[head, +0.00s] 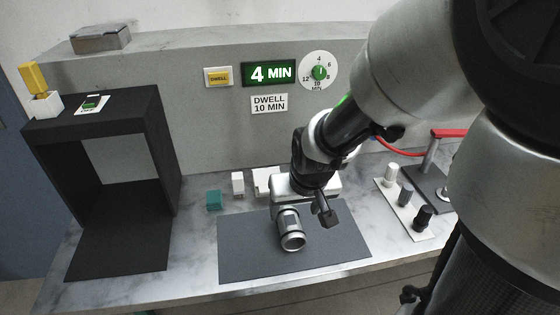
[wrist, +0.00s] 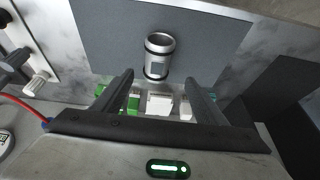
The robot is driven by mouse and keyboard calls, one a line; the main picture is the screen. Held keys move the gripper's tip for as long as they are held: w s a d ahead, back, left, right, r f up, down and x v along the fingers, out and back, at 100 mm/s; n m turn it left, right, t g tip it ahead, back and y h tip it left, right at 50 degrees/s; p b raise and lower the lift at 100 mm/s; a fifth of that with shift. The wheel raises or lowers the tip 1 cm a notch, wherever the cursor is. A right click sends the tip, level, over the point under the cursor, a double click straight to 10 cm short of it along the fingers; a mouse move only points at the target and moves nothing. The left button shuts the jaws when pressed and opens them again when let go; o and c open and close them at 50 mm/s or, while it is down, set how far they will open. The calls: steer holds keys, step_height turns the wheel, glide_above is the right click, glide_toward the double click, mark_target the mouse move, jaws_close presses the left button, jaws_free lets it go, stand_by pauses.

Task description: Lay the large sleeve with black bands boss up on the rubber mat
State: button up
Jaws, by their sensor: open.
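The large sleeve (head: 291,230) is a silver hollow cylinder with black bands. It lies on its side on the dark grey rubber mat (head: 245,262), its open end toward the front in the head view. In the wrist view, the sleeve (wrist: 158,56) is on the mat (wrist: 105,35), with a paler rectangular patch on its side. I cannot make out a boss. My gripper (wrist: 161,80) is open, its two fingers apart. The sleeve shows just beyond and between the fingertips, with nothing held. In the head view, one dark finger shows right beside the sleeve.
A black open-fronted box (head: 110,120) stands at left. A teal block (head: 214,200) and a white block (head: 238,183) are behind the mat. A pale strip with several knobs or pegs (head: 405,197) lies at right. A green sign (head: 268,74) reads 4 MIN. The mat's front is clear.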

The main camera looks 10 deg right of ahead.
steer(key=s+d+r+t, duration=0.1)
steer(key=s+r, duration=1.2)
steer(key=r, duration=0.2)
steer(key=shift+s, duration=0.2)
steer(key=shift+r, duration=0.1)
